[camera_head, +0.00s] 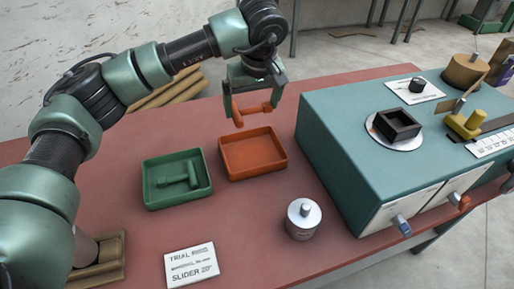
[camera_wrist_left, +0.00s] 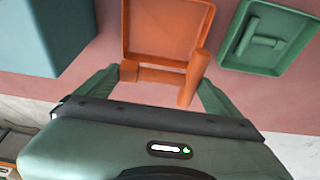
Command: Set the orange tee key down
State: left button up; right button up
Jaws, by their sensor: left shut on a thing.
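My left gripper (camera_head: 253,106) is shut on the orange tee key (camera_head: 240,112) and holds it above the table, just beyond the far side of the orange tray (camera_head: 282,167). The orange tray is empty. A green tray (camera_head: 150,197) beside it holds a green tee key (camera_head: 180,181). My right gripper is not in view.
A teal machine (camera_head: 340,120) with a black square holder (camera_head: 397,124) on top stands at the right. A metal cylinder (camera_head: 303,222) and a white label card (camera_head: 191,265) are nearer on the red table (camera_head: 120,245). Bare table lies between card and trays.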

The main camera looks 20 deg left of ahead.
pick_arm(q)
jog(key=p, duration=0.1)
send_over(252, 154)
jog(key=s, duration=0.1)
jog(key=f, duration=1)
jog(key=shift+d+f, duration=0.15)
jog(key=shift+d, duration=0.1)
notch_tip(252, 154, down, 5)
jog(key=shift+f, duration=0.15)
jog(key=shift+f, duration=0.2)
jog(key=o, duration=1.1)
jog(key=shift+r, duration=0.1)
